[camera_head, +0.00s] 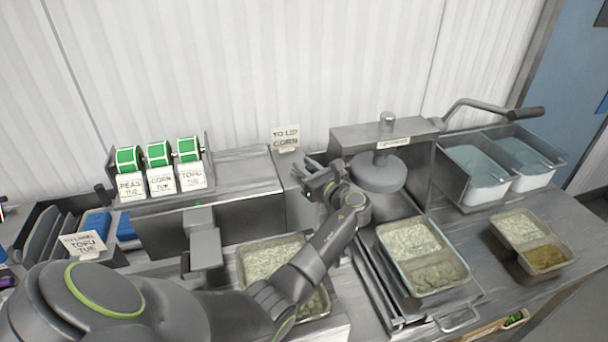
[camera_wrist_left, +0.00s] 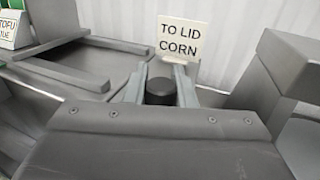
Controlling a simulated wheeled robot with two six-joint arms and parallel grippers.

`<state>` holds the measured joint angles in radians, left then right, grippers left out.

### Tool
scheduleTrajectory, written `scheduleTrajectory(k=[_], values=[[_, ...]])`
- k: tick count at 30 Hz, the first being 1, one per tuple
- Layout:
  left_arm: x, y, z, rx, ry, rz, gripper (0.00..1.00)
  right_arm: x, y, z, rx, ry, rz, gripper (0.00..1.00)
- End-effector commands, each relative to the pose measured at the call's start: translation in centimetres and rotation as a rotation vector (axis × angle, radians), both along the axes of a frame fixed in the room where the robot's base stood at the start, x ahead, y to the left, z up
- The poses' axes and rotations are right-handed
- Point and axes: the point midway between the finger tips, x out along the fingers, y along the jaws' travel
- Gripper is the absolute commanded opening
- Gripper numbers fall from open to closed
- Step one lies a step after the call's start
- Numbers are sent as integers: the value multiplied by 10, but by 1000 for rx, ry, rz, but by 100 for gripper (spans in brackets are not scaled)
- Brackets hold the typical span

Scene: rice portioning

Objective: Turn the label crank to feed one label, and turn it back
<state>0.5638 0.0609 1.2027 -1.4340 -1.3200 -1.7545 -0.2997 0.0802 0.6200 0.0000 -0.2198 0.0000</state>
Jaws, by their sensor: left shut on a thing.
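The label machine (camera_head: 210,218) stands at the left with three green-white label rolls (camera_head: 158,154) on top, carded PEAS, CORN and TOFU. My left gripper (camera_head: 312,172) is just right of the machine, in front of the "TO LID CORN" card. In the left wrist view its fingers are shut on a dark round knob (camera_wrist_left: 160,91), which looks like the grip of the label crank. The rest of the crank is hidden by my gripper. My right gripper is not in view.
A lid press (camera_head: 380,175) with a long lever (camera_head: 490,108) stands to the right. Filled rice trays sit below my left arm (camera_head: 258,262), on the press slide (camera_head: 428,285) and at the far right (camera_head: 530,262). Two white tubs (camera_head: 478,182) stand behind. A "TO LID CORN" card (camera_head: 286,138) stands behind my gripper.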

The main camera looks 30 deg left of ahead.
Motion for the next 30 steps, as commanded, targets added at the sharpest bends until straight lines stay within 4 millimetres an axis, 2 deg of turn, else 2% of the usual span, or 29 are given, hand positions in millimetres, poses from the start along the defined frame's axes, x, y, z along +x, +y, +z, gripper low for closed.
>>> scheduleTrajectory(k=[1, 9, 26, 27, 30], values=[[3, 0, -2, 2, -3, 26, 0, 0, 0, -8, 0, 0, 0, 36], [6, 0, 0, 2, -2, 136, 0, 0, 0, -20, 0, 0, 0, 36], [6, 0, 1, 1, -1, 167, 0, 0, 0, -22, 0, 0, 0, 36], [6, 0, 1, 1, -1, 167, 28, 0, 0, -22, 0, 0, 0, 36], [6, 0, 1, 1, -1, 167, 41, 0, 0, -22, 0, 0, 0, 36]])
